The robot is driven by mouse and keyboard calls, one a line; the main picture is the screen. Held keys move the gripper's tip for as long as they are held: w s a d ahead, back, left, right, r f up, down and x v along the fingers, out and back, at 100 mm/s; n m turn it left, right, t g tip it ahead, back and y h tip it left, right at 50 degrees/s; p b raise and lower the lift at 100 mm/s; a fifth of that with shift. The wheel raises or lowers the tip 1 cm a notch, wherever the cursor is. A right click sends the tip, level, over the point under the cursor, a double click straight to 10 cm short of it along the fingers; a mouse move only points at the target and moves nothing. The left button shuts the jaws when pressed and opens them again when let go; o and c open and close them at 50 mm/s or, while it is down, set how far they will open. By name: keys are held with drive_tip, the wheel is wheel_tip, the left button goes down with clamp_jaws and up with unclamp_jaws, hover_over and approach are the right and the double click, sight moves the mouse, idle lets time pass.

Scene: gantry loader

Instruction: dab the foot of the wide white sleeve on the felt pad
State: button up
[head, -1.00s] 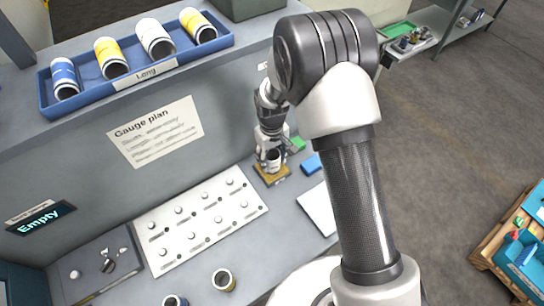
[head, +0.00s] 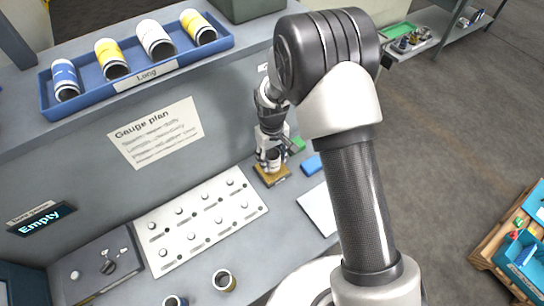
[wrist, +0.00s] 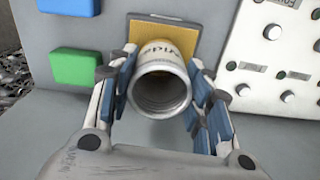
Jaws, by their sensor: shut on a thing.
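The wide white sleeve (wrist: 160,88) is held between the fingers of my gripper (wrist: 163,100), with its open end facing the wrist camera and part of the word "Wide" showing on its side. In the head view my gripper (head: 271,160) is at the yellow-brown felt pad (head: 272,177), with the sleeve at or just over the pad. The pad (wrist: 189,30) shows behind the sleeve in the wrist view. The sleeve's foot is hidden, so I cannot tell whether it touches the pad.
A blue block (head: 312,164) and a green block (head: 297,145) lie near the pad. A white panel with knobs (head: 200,222) is to its left. Two sleeves stand at the front, one of them yellowish (head: 223,280). A blue tray (head: 150,78) labelled "Long" holds several sleeves on the shelf.

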wheel_tip(320, 180, up, 6)
drive_tip(key=p, duration=0.3)
drive_tip(key=shift+r, duration=0.2)
idle(0.7)
